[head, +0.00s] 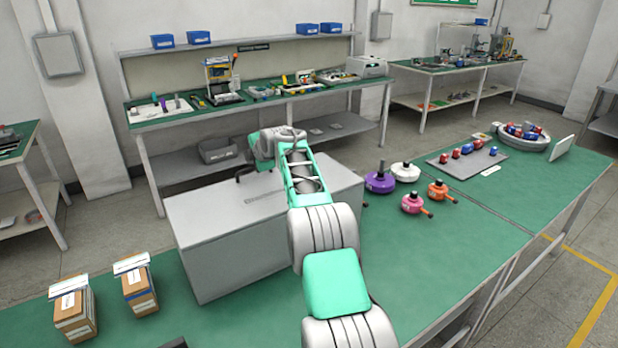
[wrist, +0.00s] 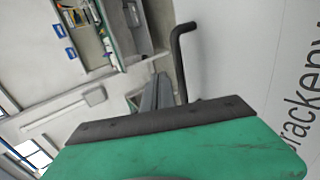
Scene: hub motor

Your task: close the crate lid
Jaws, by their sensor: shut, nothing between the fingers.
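The pale grey crate (head: 235,255) stands on the green bench in the head view. Its flat lid (head: 215,215) appears to lie level on top; I cannot make out a gap along the visible front edge. In the wrist view a black bent handle (wrist: 178,55) stands beside a large pale panel (wrist: 255,70) with dark lettering; I cannot tell which face of the crate this is. My gripper (wrist: 157,92) is shut and empty, close to the handle and apart from it as far as I can see. In the head view my arm reaches over the crate's far edge and hides part of it.
Two small cartons (head: 140,288) (head: 75,310) stand left of the crate. Purple (head: 380,184), white (head: 405,172), pink (head: 412,204) and orange (head: 438,191) hubs stand to its right. A grey tray (head: 485,167) lies beyond. The bench's right front is clear.

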